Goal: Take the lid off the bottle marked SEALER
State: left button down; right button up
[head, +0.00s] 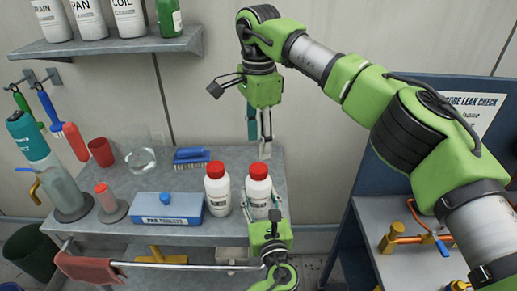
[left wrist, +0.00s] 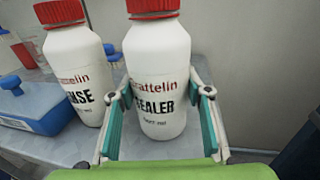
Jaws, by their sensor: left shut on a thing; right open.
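The SEALER bottle (head: 257,190) is white with a red lid (head: 258,171) on it, and stands upright at the right of the grey table. Its SEALER label reads clearly in the left wrist view (left wrist: 158,70). My left gripper (head: 261,207) is shut around the body of this bottle from the front, with a finger on each side in the left wrist view (left wrist: 164,100). My right gripper (head: 263,138) hangs open and empty, pointing down, just above the red lid. The gap between its fingertips and the lid is hard to judge.
A similar white bottle (head: 216,192), its label ending in "NSE" in the left wrist view, stands close to the left. A blue box (head: 162,209), a blue brush (head: 191,158) and a red cup (head: 101,152) are farther left. A shelf (head: 110,47) holds bottles above.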

aim_at(258, 168)
jog(key=m, duration=1.5)
jog(key=shift+m, duration=0.4)
jog(key=m, duration=0.7)
jog(key=shift+m, duration=0.4)
jog(key=m, duration=1.1)
jog(key=shift+m, duration=0.3)
jog(key=m, duration=0.4)
jog(key=shift+m, duration=0.4)
jog(key=shift+f+m, duration=0.3)
jog(key=shift+f, duration=0.05)
notch_tip(258, 168, down, 7)
jog(key=shift+f, duration=0.15)
